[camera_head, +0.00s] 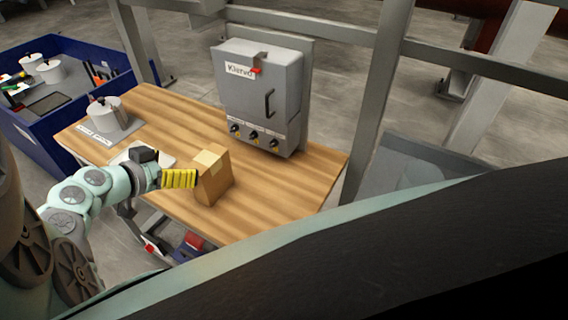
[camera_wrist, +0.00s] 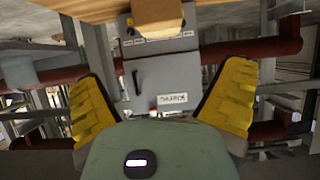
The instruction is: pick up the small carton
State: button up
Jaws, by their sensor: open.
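The small carton (camera_head: 216,182) is a brown cardboard box with a paler tape patch on top. It stands upright on the wooden table (camera_head: 285,195), in front of the grey control cabinet. My gripper (camera_head: 180,179), with yellow ribbed fingers, is just left of the carton at about its height. Whether the fingers touch it is unclear. In the wrist view, which is upside down, the fingers are spread wide with nothing held between their tips.
The grey cabinet (camera_head: 262,95) with a handle and knobs stands behind the carton. A white pot (camera_head: 105,113) on a grey base and a pale sheet (camera_head: 133,150) are at the table's left. A blue bin (camera_head: 75,115) stands beyond. The table's right side is clear.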

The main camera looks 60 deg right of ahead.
aim_at(205, 160)
jog(key=x, duration=0.6)
jog(key=shift+f+x, duration=0.15)
jog(key=shift+x, duration=1.15)
jog(key=shift+f+x, duration=0.2)
jog(key=shift+x, duration=1.1)
jog(key=shift+a, duration=0.2)
jog(key=shift+c, duration=0.3)
jog(key=shift+w, duration=0.15)
jog(key=c, duration=1.3)
